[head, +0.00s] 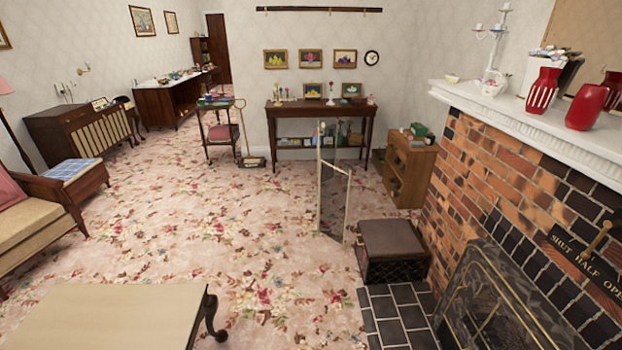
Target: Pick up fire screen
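An arched dark screen with a pale metallic edge (500,302) stands at the opening of the brick fireplace, at the lower right of the head view. Its lower part is cut off by the picture edge. A second screen-like thing, a thin folding panel with a pale frame (334,193), stands upright on the carpet near the middle. It looks partly see-through. I cannot tell for certain which of the two is the fire screen. Neither of my grippers is in view.
A dark box with a brown top (391,240) stands beside the tiled hearth (394,318). A low table (110,318) is at the lower left, near a sofa (30,220). Red vases (586,106) stand on the white mantel. Open carpet (220,250) lies between.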

